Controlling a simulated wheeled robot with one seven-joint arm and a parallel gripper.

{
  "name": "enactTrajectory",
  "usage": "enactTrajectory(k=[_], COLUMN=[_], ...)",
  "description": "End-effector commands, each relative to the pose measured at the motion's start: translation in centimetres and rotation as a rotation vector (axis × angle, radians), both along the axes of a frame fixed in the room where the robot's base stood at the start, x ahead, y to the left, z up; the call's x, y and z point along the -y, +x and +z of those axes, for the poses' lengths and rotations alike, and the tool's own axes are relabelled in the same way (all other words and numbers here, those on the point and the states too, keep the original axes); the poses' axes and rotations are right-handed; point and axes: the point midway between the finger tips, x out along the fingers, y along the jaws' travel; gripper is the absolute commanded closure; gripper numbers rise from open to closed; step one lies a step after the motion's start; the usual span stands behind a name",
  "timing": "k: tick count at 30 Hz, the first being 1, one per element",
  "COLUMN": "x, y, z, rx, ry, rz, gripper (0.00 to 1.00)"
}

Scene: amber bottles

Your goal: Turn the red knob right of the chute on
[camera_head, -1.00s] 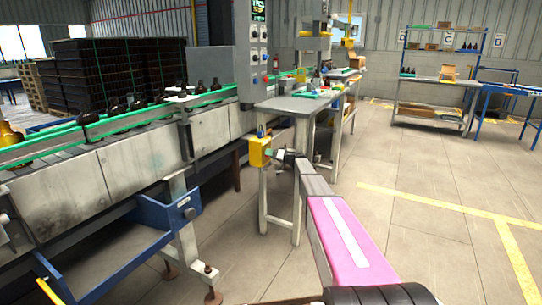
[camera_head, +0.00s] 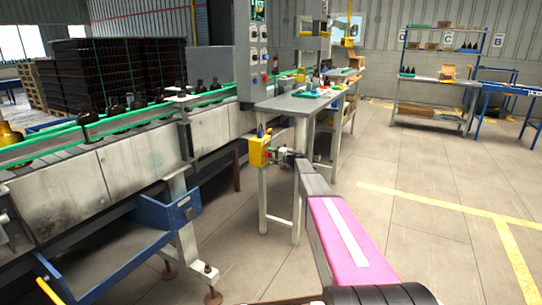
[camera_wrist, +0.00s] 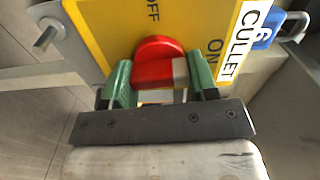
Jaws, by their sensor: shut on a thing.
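The red knob (camera_wrist: 156,60) sits on a yellow panel (camera_wrist: 105,28) marked OFF, ON and CULLET in the wrist view. A pale mark shows on the knob's lower right, beside the right finger. My gripper (camera_wrist: 160,75) is shut on the knob, with one green finger on each side of it. The knob's lower part is partly hidden by the gripper. In the head view the yellow box (camera_head: 258,152) is on the front leg of a work table, with my gripper (camera_head: 277,152) at its right side. A blue chute (camera_head: 135,232) is to its left, under the conveyor.
The conveyor (camera_head: 70,185) carries dark bottles along the left. The grey work table (camera_head: 292,105) stands just behind the yellow box. A blue tag (camera_wrist: 266,30) marked 6 is beside the panel. The floor (camera_head: 425,180) to the right is open.

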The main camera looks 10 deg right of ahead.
Motion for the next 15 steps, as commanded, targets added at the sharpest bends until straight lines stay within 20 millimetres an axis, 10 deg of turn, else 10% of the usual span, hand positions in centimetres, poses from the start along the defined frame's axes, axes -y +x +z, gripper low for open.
enactTrajectory(k=[15], x=[0.06], y=[0.05], z=[-0.07], rx=[-0.079], ry=[0.058], rz=[-0.001], gripper=[0.71])
